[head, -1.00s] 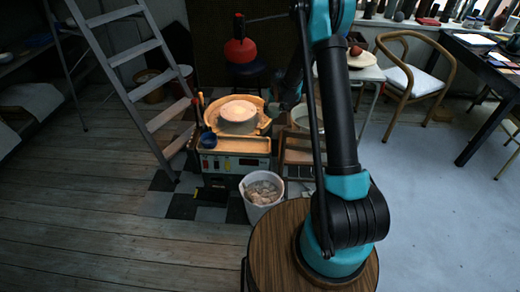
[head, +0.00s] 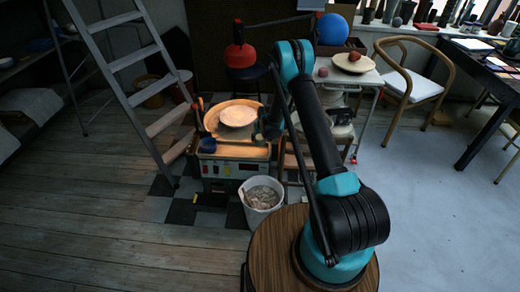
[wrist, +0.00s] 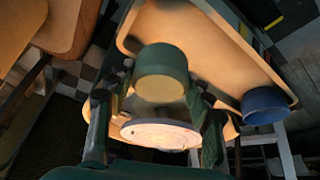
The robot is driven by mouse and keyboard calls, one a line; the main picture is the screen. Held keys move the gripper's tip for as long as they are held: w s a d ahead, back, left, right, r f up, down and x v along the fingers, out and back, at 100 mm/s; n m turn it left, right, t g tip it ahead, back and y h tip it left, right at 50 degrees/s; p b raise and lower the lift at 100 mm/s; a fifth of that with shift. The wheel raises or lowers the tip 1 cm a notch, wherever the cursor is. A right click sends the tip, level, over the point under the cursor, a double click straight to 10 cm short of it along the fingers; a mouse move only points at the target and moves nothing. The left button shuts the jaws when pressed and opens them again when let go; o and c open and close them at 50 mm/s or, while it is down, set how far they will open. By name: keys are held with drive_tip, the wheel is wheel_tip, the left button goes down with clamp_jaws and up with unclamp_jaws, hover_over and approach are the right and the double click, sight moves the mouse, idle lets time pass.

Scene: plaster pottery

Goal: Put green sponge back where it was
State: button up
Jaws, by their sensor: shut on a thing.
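My gripper (head: 268,128) is over the right side of the pottery wheel's tan tray in the head view. In the wrist view my gripper (wrist: 160,85) is shut on the green sponge (wrist: 161,72), a short round block between its fingertips. The sponge cannot be made out in the head view. The tan tray (wrist: 225,50) lies beyond the sponge in the wrist view, and the pale round wheel disc (wrist: 160,133) shows between the fingers. The disc (head: 238,115) also shows in the head view, left of my gripper.
A blue pot (head: 208,145) is at the tray's left front, and tools stand behind it. A bucket (head: 262,196) of greyish lumps stands in front. A metal ladder (head: 135,70) is at left. A side table (head: 345,78) with a plate is at right. The right floor is open.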

drive_tip(key=shift+f, duration=3.85)
drive_tip(key=shift+f, duration=0.1)
drive_tip(key=o, duration=0.8)
drive_tip(key=shift+c, duration=0.2)
